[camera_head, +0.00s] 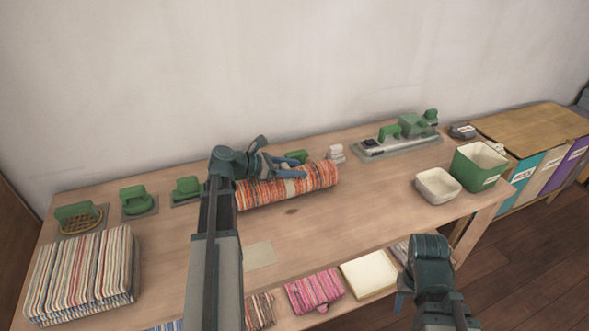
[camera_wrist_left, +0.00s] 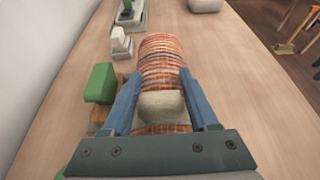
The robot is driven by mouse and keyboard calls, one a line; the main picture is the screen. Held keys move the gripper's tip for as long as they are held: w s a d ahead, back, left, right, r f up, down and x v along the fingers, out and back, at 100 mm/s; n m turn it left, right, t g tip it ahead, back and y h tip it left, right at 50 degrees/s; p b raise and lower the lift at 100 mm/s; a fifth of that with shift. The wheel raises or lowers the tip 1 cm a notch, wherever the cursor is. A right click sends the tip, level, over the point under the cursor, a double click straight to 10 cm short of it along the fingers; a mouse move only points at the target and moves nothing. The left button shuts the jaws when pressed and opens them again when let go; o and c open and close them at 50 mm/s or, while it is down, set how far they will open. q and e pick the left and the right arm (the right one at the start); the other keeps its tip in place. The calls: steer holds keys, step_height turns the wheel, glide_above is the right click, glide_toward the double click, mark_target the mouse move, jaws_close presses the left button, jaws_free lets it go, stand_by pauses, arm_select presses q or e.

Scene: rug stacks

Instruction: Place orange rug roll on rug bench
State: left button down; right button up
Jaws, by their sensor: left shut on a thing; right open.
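The orange striped rug roll (camera_head: 315,180) lies along the wooden rug bench (camera_head: 330,227), towards its back. It also shows in the left wrist view (camera_wrist_left: 161,58), with a pale band (camera_wrist_left: 162,104) around it between my fingers. My left gripper (camera_head: 292,168) reaches over the roll from the left, its blue fingers shut on it; they also flank the band in the left wrist view (camera_wrist_left: 163,100). I cannot tell whether the roll is lifted off the wood. My right gripper (camera_head: 402,290) is low at the front edge, away from the roll, open; its fingers are mostly hidden.
Green-handled tools (camera_head: 139,200) line the back left. A folded striped rug stack (camera_head: 82,273) sits at the left. A pink rug (camera_head: 314,289) and a cream one (camera_head: 368,275) lie at the front. A white bin (camera_head: 437,187) and green bin (camera_head: 477,167) stand right. The middle is clear.

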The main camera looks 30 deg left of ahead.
arm_select(q)
steer(key=shift+c, duration=0.8)
jaws_free()
steer(key=shift+r+p, duration=0.3)
steer(key=shift+p, duration=0.05)
steer(key=p+v, duration=0.4)
steer(key=v, duration=0.8)
steer(key=shift+f, duration=0.15)
